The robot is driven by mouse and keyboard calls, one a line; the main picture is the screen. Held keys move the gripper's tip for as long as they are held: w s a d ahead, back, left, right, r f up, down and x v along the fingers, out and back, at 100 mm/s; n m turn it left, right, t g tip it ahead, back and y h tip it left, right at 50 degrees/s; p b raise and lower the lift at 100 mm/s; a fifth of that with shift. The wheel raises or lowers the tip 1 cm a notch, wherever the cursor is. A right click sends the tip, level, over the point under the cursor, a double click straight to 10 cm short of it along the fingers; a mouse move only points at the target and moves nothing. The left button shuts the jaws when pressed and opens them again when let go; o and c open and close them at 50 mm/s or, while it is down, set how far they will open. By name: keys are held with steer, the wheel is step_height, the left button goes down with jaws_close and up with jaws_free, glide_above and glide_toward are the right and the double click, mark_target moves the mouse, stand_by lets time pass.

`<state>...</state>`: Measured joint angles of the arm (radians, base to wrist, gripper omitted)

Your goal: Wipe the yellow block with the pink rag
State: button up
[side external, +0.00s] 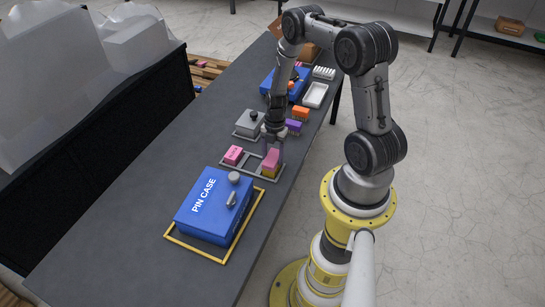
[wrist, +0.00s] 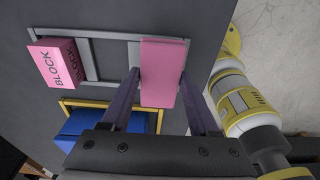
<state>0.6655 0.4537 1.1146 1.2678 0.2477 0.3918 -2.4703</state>
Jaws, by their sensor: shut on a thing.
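My gripper (side external: 274,138) points down over the grey frame with open cells (side external: 247,174) and is shut on the pink rag (side external: 273,157). In the wrist view the rag (wrist: 163,72) shows as a pink slab between the two fingertips. The yellow block (side external: 268,172) shows just under the rag in the right cell of the frame. The rag appears to touch its top, but I cannot tell for sure. In the wrist view the rag hides the block.
A pink block (side external: 233,155) marked BLOCK sits in the frame's left cell. A blue pin case (side external: 213,206) stands nearer, inside a yellow outline. Behind are a grey lidded box (side external: 250,123), purple (side external: 293,127) and orange (side external: 300,113) blocks, and a white tray (side external: 315,95).

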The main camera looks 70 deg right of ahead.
steer(key=shift+r, duration=2.4)
